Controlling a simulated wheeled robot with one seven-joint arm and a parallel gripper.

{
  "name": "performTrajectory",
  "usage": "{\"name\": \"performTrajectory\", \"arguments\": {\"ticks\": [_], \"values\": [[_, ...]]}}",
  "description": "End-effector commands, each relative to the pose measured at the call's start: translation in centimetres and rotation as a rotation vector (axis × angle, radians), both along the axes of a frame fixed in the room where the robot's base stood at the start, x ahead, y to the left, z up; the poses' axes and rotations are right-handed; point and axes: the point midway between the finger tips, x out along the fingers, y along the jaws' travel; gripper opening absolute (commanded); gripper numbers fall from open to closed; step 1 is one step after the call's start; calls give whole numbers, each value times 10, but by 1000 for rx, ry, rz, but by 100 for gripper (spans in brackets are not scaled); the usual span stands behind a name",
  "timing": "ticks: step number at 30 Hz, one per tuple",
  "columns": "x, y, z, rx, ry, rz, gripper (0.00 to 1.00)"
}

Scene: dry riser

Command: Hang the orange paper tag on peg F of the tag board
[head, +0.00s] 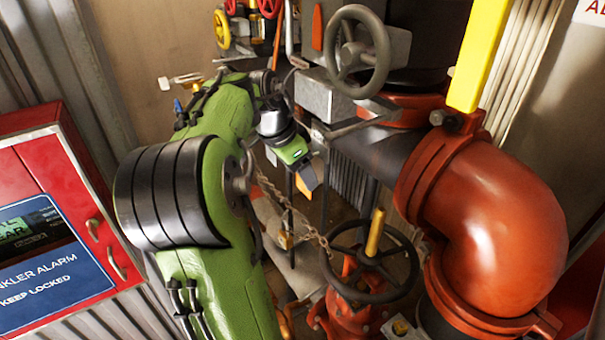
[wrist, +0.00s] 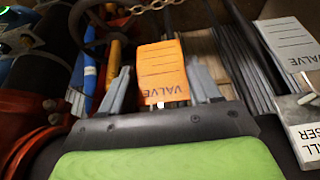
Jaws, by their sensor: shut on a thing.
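The orange paper tag (wrist: 163,70) shows in the wrist view, printed with lines and the word VALVE, upside down in the picture. It sits between the two grey fingers of my gripper (wrist: 165,92), which is shut on it near its lettered end. In the head view my gripper (head: 308,180) hangs low in the middle, left of the black handwheel and above the floor area. I cannot identify the tag board or peg F in either view.
A black handwheel (head: 371,262) with a chain (head: 290,208) and a large red pipe elbow (head: 490,215) stand at right. A grey handwheel (head: 357,50) is above. A red alarm cabinet (head: 60,170) is at left.

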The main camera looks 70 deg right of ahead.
Motion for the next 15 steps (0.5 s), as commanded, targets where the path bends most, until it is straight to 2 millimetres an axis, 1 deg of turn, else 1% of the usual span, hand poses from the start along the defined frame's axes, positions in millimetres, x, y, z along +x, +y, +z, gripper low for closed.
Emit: {"name": "performTrajectory", "arguments": {"ticks": [1,3,10,14,15], "values": [[-5,-4,-5,3,2,-3,34],[-5,-5,-11,2,0,1,34],[-5,-5,-11,0,0,1,34],[-5,-5,-16,0,0,1,34],[-5,-5,-16,0,0,1,65]]}}
